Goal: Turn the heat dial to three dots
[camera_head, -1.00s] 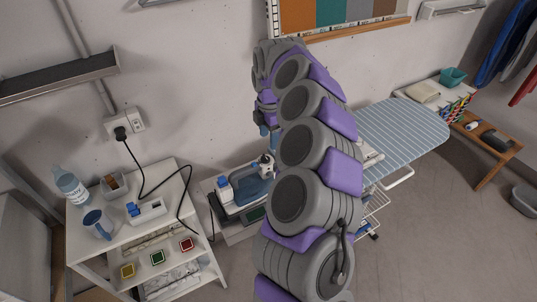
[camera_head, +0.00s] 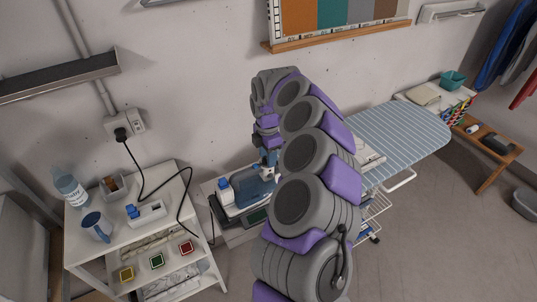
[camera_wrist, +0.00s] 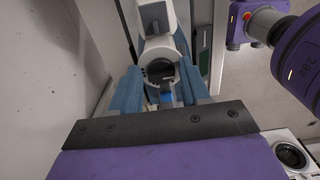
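A blue and white iron (camera_head: 252,192) rests on a low unit beside the wall in the head view, partly hidden by my arm. My gripper (camera_head: 268,158) is above its right end. In the wrist view, my gripper (camera_wrist: 162,78) has its two blue fingers apart, with a white housing between and beyond them. A dark round part (camera_wrist: 160,70) sits in that housing, with a small blue piece just below it. I cannot make out any dots or a pointer, nor tell whether the fingers touch anything.
A white shelf (camera_head: 130,235) with a bottle (camera_head: 70,187), blue mug (camera_head: 97,226) and coloured squares stands left. A black cable (camera_head: 150,185) runs from the wall socket (camera_head: 125,129) behind it.

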